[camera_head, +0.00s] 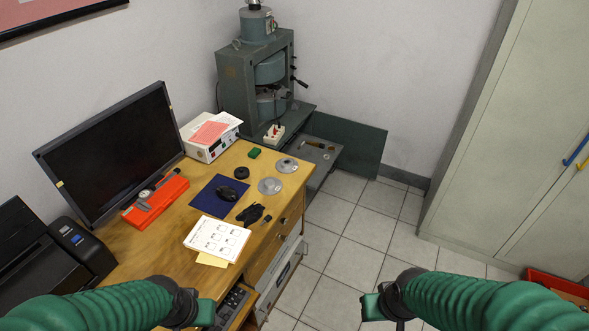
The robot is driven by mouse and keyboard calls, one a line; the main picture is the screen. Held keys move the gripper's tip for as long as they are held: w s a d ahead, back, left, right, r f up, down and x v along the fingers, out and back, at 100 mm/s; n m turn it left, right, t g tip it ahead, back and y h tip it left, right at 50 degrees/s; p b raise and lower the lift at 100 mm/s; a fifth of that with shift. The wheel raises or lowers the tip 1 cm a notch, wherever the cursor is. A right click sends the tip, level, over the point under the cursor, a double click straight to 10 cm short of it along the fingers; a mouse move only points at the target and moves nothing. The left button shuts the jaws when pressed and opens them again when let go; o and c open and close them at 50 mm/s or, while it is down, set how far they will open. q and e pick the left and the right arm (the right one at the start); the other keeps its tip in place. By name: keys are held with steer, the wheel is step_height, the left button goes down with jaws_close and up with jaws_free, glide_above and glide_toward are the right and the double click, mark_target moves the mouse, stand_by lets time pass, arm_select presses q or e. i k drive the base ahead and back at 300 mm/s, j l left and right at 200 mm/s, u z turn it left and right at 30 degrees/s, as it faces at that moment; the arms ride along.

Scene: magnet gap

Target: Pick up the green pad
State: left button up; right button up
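The green pad (254,153) is a small dark green block lying flat near the back right edge of the wooden desk (150,243). It is fully in view, and nothing touches it from above. My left gripper (203,312) is at the bottom of the view, over the front of the desk near the keyboard, far from the pad. My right gripper (374,304) is at the bottom right, over the tiled floor, also far from the pad. I see no object held, but the finger openings are not clear.
Around the pad are a white-topped box with papers (211,136), a black ring (241,172), metal discs (270,186) and a blue mat (208,203). A tall grey-green machine (235,75) stands behind. The monitor (112,147) is left. Tiled floor (350,245) lies open to the right.

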mark_target(255, 152)
steer(key=u, duration=0.5)
steer(key=l+u, duration=0.15)
steer(key=u, duration=0.9)
steer(key=l+u, duration=0.15)
steer(key=u, duration=0.4)
steer(key=k+u, duration=0.1)
steer(key=u, duration=0.95)
steer(key=k+u, duration=0.1)
steer(key=u, duration=0.9)
steer(key=k+l+u, duration=0.2)
steer(key=k+u, duration=0.2)
steer(key=k, duration=0.15)
steer(key=k+u, duration=0.6)
steer(key=k, duration=0.3)
steer(key=k+u, duration=0.25)
steer(key=k, duration=0.25)
steer(key=k+u, duration=0.2)
steer(key=k, duration=0.3)
steer(key=k+j+u, duration=0.25)
steer(key=k, duration=0.25)
steer(key=k+l+z, duration=0.1)
steer(key=k, duration=0.25)
steer(key=k+l+z, duration=0.15)
steer(key=k, duration=0.25)
steer(key=k+z, duration=0.1)
steer(key=z, duration=1.25)
